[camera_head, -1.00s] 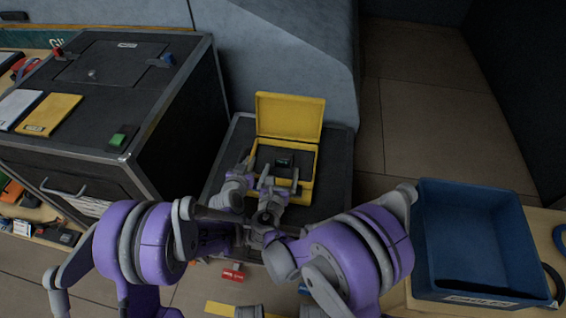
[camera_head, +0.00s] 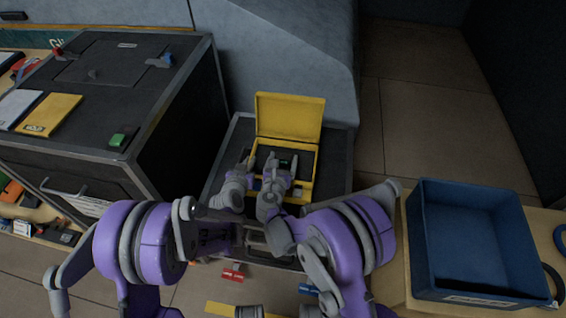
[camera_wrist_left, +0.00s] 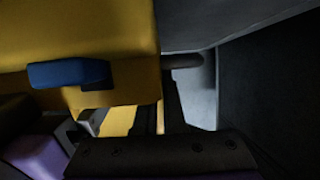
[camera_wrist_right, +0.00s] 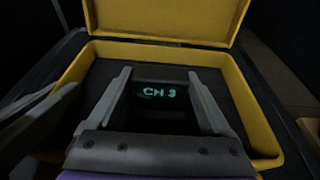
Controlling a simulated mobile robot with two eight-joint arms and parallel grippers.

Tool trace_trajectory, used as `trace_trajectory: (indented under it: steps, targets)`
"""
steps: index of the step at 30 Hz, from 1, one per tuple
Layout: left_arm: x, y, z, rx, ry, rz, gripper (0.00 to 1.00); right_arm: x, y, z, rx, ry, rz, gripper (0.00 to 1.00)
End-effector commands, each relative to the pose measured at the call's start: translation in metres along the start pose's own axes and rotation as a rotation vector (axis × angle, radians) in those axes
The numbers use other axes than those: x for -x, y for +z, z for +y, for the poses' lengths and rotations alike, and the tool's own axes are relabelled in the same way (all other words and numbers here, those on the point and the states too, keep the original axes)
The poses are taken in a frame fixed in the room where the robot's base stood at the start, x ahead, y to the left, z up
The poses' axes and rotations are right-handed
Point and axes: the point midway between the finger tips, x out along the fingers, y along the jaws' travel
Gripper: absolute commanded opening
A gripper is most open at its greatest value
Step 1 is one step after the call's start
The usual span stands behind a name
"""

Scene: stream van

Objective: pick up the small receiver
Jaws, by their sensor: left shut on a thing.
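The small receiver (camera_wrist_right: 158,108) is a dark block with a lit green "CH 3" display. It sits in the dark lining of the open yellow case (camera_head: 290,117). My right gripper (camera_head: 283,162) is over the case, with its open fingers on either side of the receiver in the right wrist view; whether they touch it I cannot tell. My left gripper (camera_head: 248,163) is at the case's left side, shut on what looks like its yellow wall (camera_wrist_left: 120,65); the exact contact is dark. A blue latch (camera_wrist_left: 68,73) shows on that wall.
The case rests on a dark box top (camera_head: 340,150). A tall black equipment case (camera_head: 180,110) stands close on the left. An empty blue bin (camera_head: 470,245) is on the right. The raised yellow lid stands behind the grippers.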

Motion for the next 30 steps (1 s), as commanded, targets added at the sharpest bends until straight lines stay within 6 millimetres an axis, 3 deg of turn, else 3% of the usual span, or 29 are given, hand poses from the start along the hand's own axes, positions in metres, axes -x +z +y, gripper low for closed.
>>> trace_trajectory:
  steps: [1, 9, 12, 20, 30]
  targets:
    - [0.000, 0.000, 0.000, 0.000, 0.000, 0.001, 0.00, 0.000, 0.000, 0.000, 0.000, 0.000, 0.000, 0.73]
    - [0.000, 0.000, 0.000, 0.000, 0.000, 0.000, 0.00, 0.000, 0.000, 0.000, 0.000, 0.000, 0.000, 0.24]
    - [0.000, 0.000, 0.000, 0.000, 0.000, 0.000, 0.00, 0.000, 0.000, 0.000, 0.000, 0.000, 0.000, 0.10]
    - [0.000, 0.000, 0.000, 0.000, 0.000, 0.000, 0.00, 0.002, 0.004, 0.000, 0.000, 0.000, 0.000, 0.10]
    - [0.000, 0.000, 0.000, 0.000, 0.000, 0.000, 0.00, 0.020, 0.062, 0.000, 0.000, 0.001, -0.001, 0.10]
